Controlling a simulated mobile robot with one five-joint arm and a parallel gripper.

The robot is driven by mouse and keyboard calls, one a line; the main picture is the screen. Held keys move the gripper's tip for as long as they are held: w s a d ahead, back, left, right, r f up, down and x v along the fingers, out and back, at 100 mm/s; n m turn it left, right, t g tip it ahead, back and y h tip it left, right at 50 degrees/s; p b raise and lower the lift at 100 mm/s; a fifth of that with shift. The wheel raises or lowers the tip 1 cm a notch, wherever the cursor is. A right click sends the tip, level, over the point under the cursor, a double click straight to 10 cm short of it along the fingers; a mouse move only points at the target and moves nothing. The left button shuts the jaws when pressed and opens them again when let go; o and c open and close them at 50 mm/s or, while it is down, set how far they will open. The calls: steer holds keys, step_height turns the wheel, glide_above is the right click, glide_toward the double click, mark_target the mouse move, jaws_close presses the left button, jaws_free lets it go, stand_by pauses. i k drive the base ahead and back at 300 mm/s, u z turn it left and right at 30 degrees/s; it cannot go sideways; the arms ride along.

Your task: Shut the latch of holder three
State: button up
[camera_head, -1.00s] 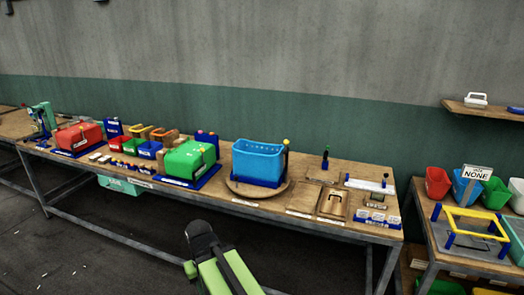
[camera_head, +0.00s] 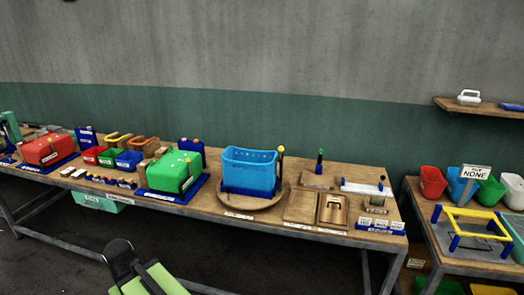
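No readable label tells me which fixture is holder three. A blue basket (camera_head: 249,172) sits in a dark blue base on a round wooden board (camera_head: 225,207), with an upright dark lever with a yellow knob (camera_head: 281,150) at its right. A green box (camera_head: 170,171) and a red box (camera_head: 50,148) stand on blue bases to the left. A small upright lever with a green top (camera_head: 320,160) and a white bar on blue supports (camera_head: 361,187) are to the right. Whether any latch is shut cannot be told. Only a green and black part of my arm shows at the bottom; its fingertips are not seen.
The long wooden workbench (camera_head: 262,226) runs across the view, with small coloured bins and wooden panels on it. A second table (camera_head: 462,258) at the right holds a yellow frame (camera_head: 472,222) and bins. Dark floor is open before the bench.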

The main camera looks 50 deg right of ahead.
mark_target(281, 149)
steer(key=z, duration=0.2)
steer(key=i, duration=1.1)
steer(key=z, duration=0.6)
